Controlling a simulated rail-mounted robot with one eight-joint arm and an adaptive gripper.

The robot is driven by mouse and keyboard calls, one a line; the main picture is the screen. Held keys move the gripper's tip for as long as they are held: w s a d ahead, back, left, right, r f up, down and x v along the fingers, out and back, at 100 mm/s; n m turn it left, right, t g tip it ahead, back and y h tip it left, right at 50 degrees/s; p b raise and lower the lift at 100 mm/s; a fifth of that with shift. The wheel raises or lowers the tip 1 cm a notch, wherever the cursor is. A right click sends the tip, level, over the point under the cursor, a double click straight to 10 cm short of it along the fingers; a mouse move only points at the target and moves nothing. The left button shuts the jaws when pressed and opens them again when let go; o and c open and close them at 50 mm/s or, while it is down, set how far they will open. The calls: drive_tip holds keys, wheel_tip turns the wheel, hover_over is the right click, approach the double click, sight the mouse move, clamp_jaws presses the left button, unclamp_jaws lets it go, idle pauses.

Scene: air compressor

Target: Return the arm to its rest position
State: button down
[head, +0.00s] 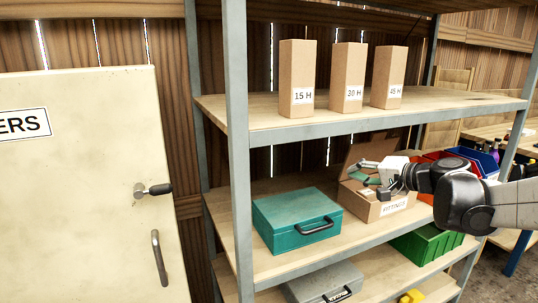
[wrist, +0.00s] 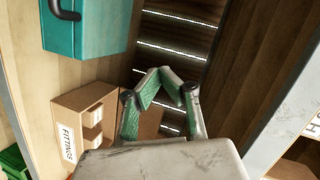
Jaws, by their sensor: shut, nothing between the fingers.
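My gripper (head: 370,173) reaches in from the right in the head view, in front of the open FITTINGS cardboard box (head: 388,207) on the middle shelf. In the wrist view my gripper (wrist: 168,82) has green-padded fingers with their tips close together. It is shut and holds nothing. The FITTINGS box also shows in the wrist view (wrist: 78,112), at the left beside the fingers. Whether the gripper touches the box cannot be told. My arm runs from the gripper to the right edge of the head view.
The shelf rack's front post (head: 236,150) stands left of the gripper. A teal case (head: 290,215) sits left of the box, and a green bin (head: 425,245) is below. Three cartons, including the 30 H carton (head: 348,75), stand on the shelf above. A cream cabinet door (head: 90,200) is at left.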

drive_tip(key=s+a+f+n+g+h+p, duration=0.1)
drive_tip(key=s+a+f+n+g+h, duration=0.15)
drive_tip(key=s, duration=0.55)
drive_tip(key=s+a+f+n+g+h+p, duration=0.1)
drive_tip(key=s+a, duration=0.3)
drive_tip(key=s, duration=0.5)
drive_tip(key=s+d+f+n+h, duration=0.1)
drive_tip(key=s+f+h, duration=0.1)
drive_tip(key=s, duration=0.5)
drive_tip(key=s+d+f+n+g+h+p, duration=0.1)
drive_tip(key=s+d+f+n+h, duration=0.1)
drive_tip(key=s, duration=0.6)
drive_tip(key=shift+f+h, duration=0.55)
drive_tip(key=shift+f, duration=0.4)
drive_tip(key=shift+d, duration=0.1)
drive_tip(key=shift+r, duration=0.1)
